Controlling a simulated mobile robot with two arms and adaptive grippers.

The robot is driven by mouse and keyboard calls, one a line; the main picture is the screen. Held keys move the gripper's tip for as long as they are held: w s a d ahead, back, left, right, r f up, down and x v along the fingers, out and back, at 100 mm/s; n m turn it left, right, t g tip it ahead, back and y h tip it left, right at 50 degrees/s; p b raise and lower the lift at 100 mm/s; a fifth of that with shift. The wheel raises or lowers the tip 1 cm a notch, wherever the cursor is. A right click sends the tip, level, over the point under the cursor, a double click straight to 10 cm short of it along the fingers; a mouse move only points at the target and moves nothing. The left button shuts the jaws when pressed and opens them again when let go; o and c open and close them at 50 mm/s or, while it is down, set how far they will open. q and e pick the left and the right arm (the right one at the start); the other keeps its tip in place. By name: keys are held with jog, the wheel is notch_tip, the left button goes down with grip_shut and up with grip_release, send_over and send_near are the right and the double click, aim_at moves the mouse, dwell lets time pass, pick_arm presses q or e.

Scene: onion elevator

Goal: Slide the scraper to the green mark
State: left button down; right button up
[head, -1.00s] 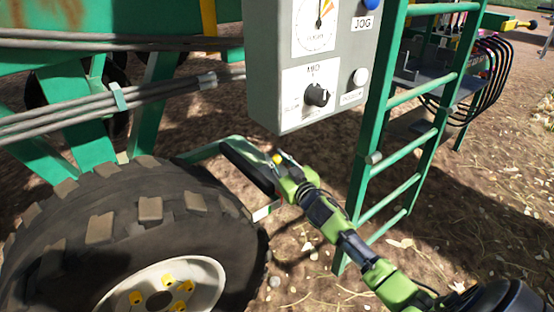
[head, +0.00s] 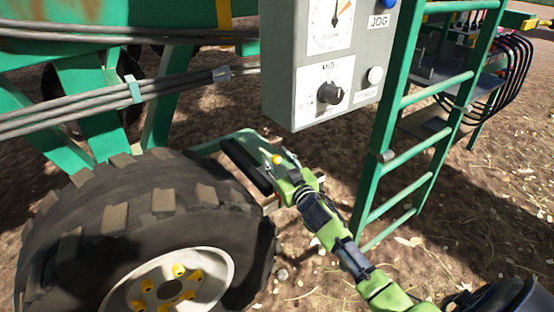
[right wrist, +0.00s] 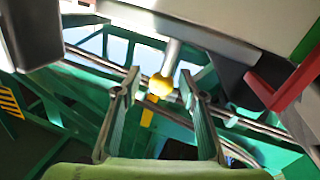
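A dark bar (head: 245,165), apparently the scraper, lies beside the tyre on a green bracket (head: 232,138) in the head view. A small yellow knob (head: 277,159) shows at its right, at the end of my right gripper (head: 281,164). In the right wrist view the yellow knob (right wrist: 161,85) sits on a grey rod. The two fingers of my right gripper (right wrist: 158,92) stand apart on either side of it, with gaps visible. A red and green piece (right wrist: 285,88) shows at the right there. I cannot make out the green mark for certain. My left gripper is out of view.
The large tyre (head: 130,215) fills the lower left. A grey control box (head: 318,70) with dial and knob hangs above my right gripper. A green ladder (head: 412,145) stands close on the right. Grey hoses (head: 60,118) run along the upper left.

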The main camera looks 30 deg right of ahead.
jog(key=s+a, duration=0.1)
jog(key=s, duration=1.1)
jog(key=shift+a, duration=0.2)
